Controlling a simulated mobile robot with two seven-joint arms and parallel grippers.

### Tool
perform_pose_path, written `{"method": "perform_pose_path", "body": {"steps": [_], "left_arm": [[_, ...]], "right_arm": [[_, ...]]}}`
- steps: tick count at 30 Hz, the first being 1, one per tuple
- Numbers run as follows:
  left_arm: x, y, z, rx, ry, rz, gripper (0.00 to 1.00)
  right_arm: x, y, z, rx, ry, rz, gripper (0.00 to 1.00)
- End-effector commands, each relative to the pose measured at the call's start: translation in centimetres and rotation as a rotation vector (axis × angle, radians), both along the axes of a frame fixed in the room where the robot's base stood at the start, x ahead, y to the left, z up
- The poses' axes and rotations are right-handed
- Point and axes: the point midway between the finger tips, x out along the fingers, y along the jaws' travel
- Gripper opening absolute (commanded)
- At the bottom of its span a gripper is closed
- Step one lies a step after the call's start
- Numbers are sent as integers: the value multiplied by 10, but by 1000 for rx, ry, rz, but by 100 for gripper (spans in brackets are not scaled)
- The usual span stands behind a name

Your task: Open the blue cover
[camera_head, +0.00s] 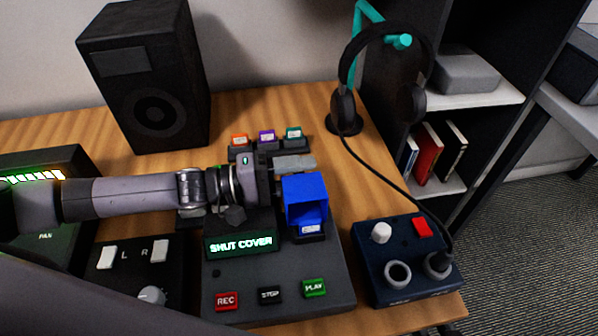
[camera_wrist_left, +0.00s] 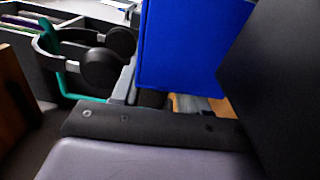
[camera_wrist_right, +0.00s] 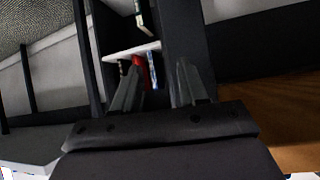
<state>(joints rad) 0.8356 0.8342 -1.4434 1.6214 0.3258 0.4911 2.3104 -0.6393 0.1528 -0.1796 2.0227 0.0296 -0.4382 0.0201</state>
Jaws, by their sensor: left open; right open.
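The blue cover (camera_head: 304,196) is a box-shaped lid at the right of the dark recorder panel (camera_head: 270,283). It looks tilted up, with its hollow side toward the head camera. The panel's display (camera_head: 241,244) reads "SHUT COVER". My left gripper (camera_head: 294,164) is open right behind the cover; I cannot tell if it touches. In the left wrist view the cover (camera_wrist_left: 190,45) fills the upper middle as a flat blue face, and the fingers are mostly hidden. My right gripper (camera_wrist_right: 157,85) is open and empty, seen only in the right wrist view, away from the panel.
A black speaker (camera_head: 152,75) stands at the back left. Orange, purple and teal switches (camera_head: 266,138) sit behind my left gripper. Headphones (camera_head: 380,75) hang on a teal stand at the right. A navy box (camera_head: 405,262) with knobs stands right of the panel. Bare wood lies between.

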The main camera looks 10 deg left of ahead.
Motion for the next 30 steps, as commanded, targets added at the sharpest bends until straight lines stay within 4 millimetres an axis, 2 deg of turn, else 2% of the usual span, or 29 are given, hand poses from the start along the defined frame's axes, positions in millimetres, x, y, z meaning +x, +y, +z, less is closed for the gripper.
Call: {"method": "perform_pose_path", "body": {"steps": [2,5,6,7,13,22,30], "left_arm": [[0,0,0,0,0,0,44],[0,0,0,0,0,0,15],[0,0,0,0,0,0,2],[0,0,0,0,0,0,0],[0,0,3,0,0,0,0],[-2,-1,16,11,-32,0,0],[-1,0,15,33,-86,0,0]], "right_arm": [[0,0,0,-1,0,-1,43],[0,0,0,-1,0,-1,43],[0,-1,0,-1,0,-1,43],[0,-1,0,0,-1,-1,43],[0,-1,3,-1,0,-2,43],[1,-5,28,-9,-19,-12,43],[-4,-8,23,-18,-7,-17,43]]}}
